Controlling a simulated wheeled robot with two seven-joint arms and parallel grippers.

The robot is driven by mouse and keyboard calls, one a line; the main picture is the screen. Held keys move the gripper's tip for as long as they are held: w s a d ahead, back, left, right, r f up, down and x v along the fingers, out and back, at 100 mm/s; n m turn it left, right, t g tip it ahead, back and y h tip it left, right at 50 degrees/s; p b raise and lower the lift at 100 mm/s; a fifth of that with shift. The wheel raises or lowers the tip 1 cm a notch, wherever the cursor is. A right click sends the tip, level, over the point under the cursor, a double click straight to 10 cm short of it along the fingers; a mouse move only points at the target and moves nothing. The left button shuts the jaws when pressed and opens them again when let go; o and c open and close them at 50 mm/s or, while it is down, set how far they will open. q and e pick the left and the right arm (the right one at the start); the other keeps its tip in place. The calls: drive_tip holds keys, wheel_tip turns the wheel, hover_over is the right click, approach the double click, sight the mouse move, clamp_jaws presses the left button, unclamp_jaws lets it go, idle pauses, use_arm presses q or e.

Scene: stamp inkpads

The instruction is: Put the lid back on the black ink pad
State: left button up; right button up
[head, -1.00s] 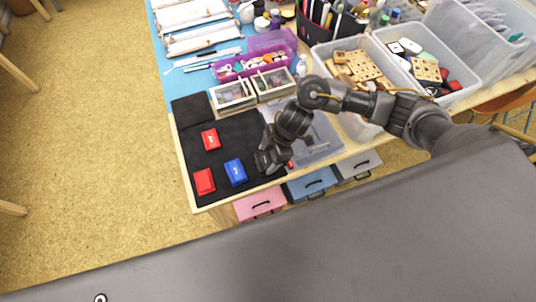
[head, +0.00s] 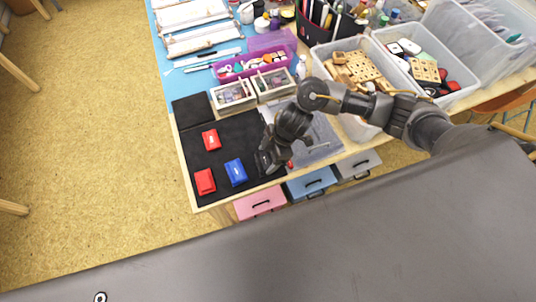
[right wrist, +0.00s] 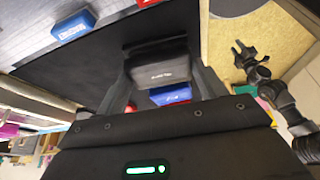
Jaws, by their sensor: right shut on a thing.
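My right gripper (head: 268,161) is low over the right part of the black mat (head: 247,133). In the right wrist view its fingers are shut on a dark block with pale lettering, which looks like the black lid (right wrist: 158,76). The black ink pad itself cannot be told apart from the dark mat and gripper, and whether the lid touches anything is hidden. In the right wrist view a blue piece with a label (right wrist: 172,95) shows just below the lid. My left arm appears at the right of that view, with its gripper (right wrist: 239,52) small and dark.
A small red thing (head: 290,164) is close by on the right.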

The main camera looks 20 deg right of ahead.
drive_tip(key=shift+f, duration=0.5)
idle(1.4)
drive_tip(key=shift+p, duration=0.4)
idle(0.5)
drive_tip(key=o, duration=1)
drive_tip(key=shift+o, duration=0.6)
wheel_tip(320, 180, up, 7)
drive_tip(key=p, duration=0.8)
clamp_jaws()
